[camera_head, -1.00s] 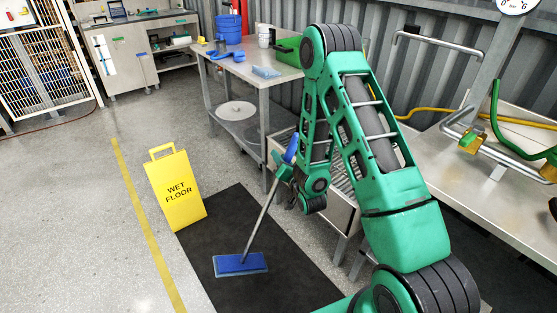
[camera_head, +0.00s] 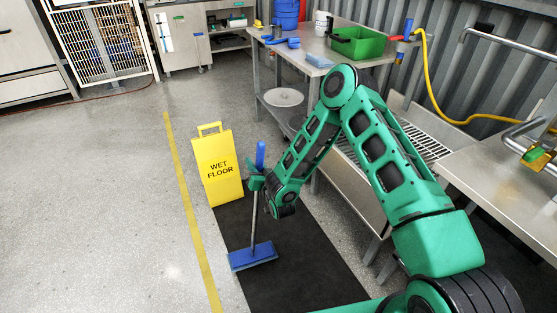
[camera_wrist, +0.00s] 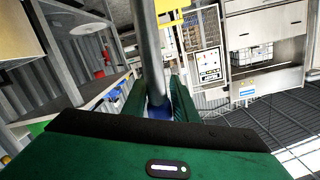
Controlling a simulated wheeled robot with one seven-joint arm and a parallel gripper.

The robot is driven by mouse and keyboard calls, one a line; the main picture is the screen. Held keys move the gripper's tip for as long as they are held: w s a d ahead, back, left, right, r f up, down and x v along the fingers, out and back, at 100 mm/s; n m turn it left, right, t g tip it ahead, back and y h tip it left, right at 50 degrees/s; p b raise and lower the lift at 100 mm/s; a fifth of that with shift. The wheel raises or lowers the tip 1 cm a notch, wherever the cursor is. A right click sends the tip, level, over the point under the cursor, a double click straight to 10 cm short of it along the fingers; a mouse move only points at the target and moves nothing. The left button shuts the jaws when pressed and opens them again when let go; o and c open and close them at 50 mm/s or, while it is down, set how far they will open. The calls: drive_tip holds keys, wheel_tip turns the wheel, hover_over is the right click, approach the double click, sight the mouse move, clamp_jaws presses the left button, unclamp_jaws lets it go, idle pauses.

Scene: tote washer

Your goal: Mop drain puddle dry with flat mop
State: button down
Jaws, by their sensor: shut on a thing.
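The flat mop has a blue rectangular head (camera_head: 252,256), a thin grey pole and a blue grip (camera_head: 260,154) at its top. My gripper (camera_head: 258,182) is shut on the pole just below the blue grip. The mop stands nearly upright, with its head on or just above the black floor mat (camera_head: 300,262); I cannot tell which. In the wrist view the pole (camera_wrist: 150,55) runs up between my gripper's fingers (camera_wrist: 157,100). I cannot make out a puddle or a drain in these frames.
A yellow wet floor sign (camera_head: 218,168) stands at the mat's left edge, close to the mop. A steel sink unit stands right of the mat. The grey floor left of the yellow line (camera_head: 190,215) is clear.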

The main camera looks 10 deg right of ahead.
drive_tip(key=a+f+n, duration=0.1)
drive_tip(key=a, duration=0.6)
drive_tip(key=shift+w+a+f, duration=0.15)
drive_tip(key=shift+w+f, duration=0.05)
drive_tip(key=shift+f, duration=0.05)
drive_tip(key=shift+n, duration=0.5)
drive_tip(key=shift+f, duration=2.6)
